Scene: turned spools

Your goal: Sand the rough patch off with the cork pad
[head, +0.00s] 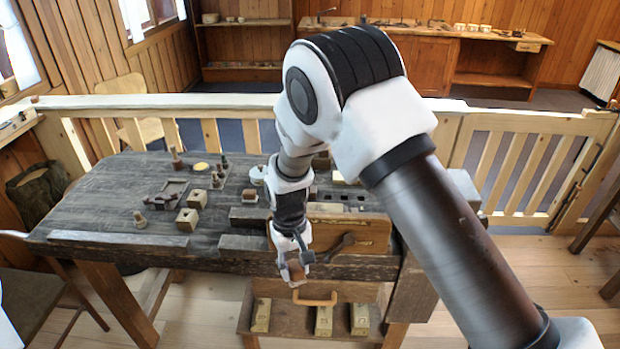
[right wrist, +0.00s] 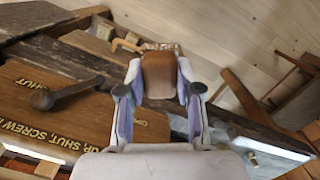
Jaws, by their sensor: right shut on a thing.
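My right gripper (head: 294,268) is shut on a small brown block, which looks like the cork pad (right wrist: 158,75). It holds the block just in front of the workbench's front edge, above the drawer handle. In the right wrist view both fingers of the right gripper (right wrist: 160,78) press on the block's sides. The block's underside is hidden, and I cannot tell whether it touches anything. I cannot make out the rough patch in either view. My left gripper is not in view.
The dark workbench (head: 100,200) carries several turned spools and small blocks at its left. A wooden panel with lettering (right wrist: 60,105) and a dark handle (head: 335,247) is at the bench front. Below, an open drawer (head: 285,318) holds several labelled blocks.

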